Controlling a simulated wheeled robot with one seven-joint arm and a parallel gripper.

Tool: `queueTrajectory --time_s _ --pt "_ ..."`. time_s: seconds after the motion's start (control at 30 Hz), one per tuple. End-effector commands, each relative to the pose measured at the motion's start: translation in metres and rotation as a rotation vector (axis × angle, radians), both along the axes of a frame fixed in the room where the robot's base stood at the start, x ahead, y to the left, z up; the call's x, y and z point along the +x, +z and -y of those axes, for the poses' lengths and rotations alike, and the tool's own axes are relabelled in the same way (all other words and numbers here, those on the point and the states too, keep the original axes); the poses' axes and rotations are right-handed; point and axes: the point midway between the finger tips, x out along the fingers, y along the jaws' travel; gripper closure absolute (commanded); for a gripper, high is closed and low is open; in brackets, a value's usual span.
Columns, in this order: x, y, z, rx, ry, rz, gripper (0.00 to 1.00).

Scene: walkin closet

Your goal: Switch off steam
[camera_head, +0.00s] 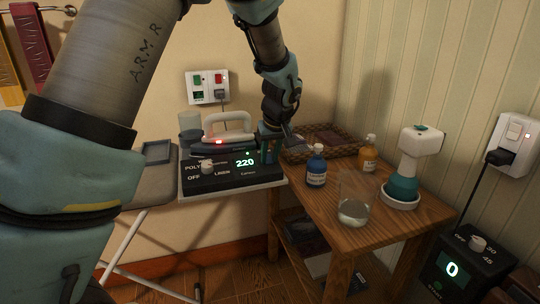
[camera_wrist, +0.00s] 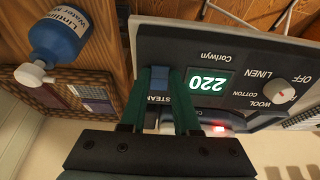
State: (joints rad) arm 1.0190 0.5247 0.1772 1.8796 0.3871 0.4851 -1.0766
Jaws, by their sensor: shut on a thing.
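The black steam station (camera_head: 225,184) stands on the end of the ironing board, and its green display (camera_head: 245,162) reads 220. In the wrist view the station (camera_wrist: 165,38) appears upside down, with a STEAM label partly hidden by my fingers. My gripper (camera_wrist: 160,76) is shut on the small blue steam switch (camera_wrist: 159,86) beside the display. In the head view my gripper (camera_head: 271,150) is at the right end of the station's panel; the switch is hidden there. The iron (camera_head: 229,130) rests on the station, and a red light glows near its handle.
A white temperature knob (camera_head: 207,166) sits left of the display. A wooden table (camera_head: 400,222) at right holds a blue bottle (camera_head: 316,168), an amber bottle (camera_head: 368,155), a glass (camera_head: 354,205) and a wicker tray (camera_head: 300,156). A wall socket (camera_head: 207,87) is behind.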

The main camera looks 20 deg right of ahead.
Motion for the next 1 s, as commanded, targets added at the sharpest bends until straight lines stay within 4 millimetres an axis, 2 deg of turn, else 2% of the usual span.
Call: queueTrajectory --time_s 0.27,0.47,0.73,1.0 --pt "0.0008 0.0029 -0.0001 0.003 0.001 -0.013 1.0" --pt "0.005 0.0096 -0.0008 0.016 0.005 -0.099 1.0" --pt "0.0083 0.0073 -0.0001 0.031 0.004 -0.234 1.0" --pt "0.0082 0.0045 0.001 0.031 0.0 -0.257 1.0"
